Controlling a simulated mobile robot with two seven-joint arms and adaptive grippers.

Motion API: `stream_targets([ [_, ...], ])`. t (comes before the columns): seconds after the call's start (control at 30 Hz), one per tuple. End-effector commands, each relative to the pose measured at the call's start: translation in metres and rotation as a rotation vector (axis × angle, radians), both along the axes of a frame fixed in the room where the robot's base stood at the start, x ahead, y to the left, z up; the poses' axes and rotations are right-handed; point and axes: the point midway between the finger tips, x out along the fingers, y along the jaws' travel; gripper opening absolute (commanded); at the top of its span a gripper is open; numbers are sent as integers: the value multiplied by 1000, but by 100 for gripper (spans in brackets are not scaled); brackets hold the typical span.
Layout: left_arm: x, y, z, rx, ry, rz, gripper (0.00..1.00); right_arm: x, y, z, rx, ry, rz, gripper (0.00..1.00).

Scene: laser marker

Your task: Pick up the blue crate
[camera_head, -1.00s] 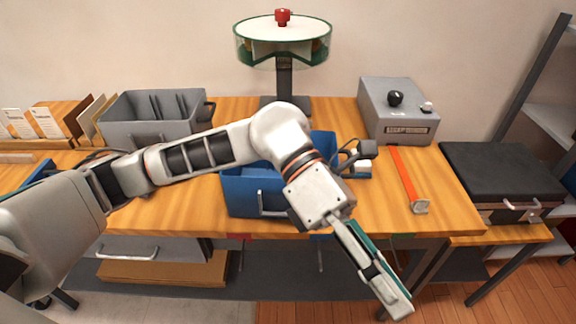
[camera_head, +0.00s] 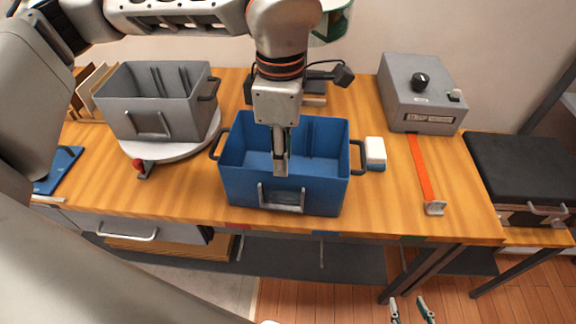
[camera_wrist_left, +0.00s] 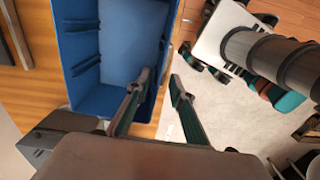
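The blue crate (camera_head: 235,188) stands upright on the wooden table, with a front handle (camera_head: 283,207) and dark side handles. In the left wrist view, the crate (camera_wrist_left: 85,92) shows its empty inside. My left gripper (camera_head: 280,168) points down at the middle of the crate's front wall and hides part of the rim. In the left wrist view, its fingers (camera_wrist_left: 160,77) are apart, one on the crate's inner side and one outside the wall. I cannot tell whether they touch it. My right gripper (camera_head: 411,308) is open and empty at the bottom edge, in front of the table.
A grey crate (camera_head: 160,95) sits on a round white plate (camera_head: 170,150) to the left. A grey machine (camera_head: 420,95) and an orange strip (camera_head: 421,170) lie further right.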

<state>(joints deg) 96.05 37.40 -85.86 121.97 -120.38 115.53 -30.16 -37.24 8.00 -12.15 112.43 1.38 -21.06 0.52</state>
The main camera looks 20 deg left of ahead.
Motion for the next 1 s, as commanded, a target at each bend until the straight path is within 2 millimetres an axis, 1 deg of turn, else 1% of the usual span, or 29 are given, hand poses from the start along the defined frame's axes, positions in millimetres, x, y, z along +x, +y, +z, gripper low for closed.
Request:
stream_targets([
  [0.23,-5,2,-31,-2,5,-1,22,0,0,9,-1,0,1,40],
  [0.33,-4,2,-43,-2,4,0,22,0,0,10,0,-1,1,40],
  [0.47,-3,2,-51,-2,1,-1,22,0,0,11,0,-1,1,40],
  [0.67,-3,2,-51,-2,1,-1,22,1,0,10,0,-1,1,40],
  [0.77,-3,2,-51,-2,1,-1,0,1,0,10,0,-2,1,40],
  [1.0,-2,1,-50,-4,-2,-1,0,1,0,11,0,-3,1,40],
])
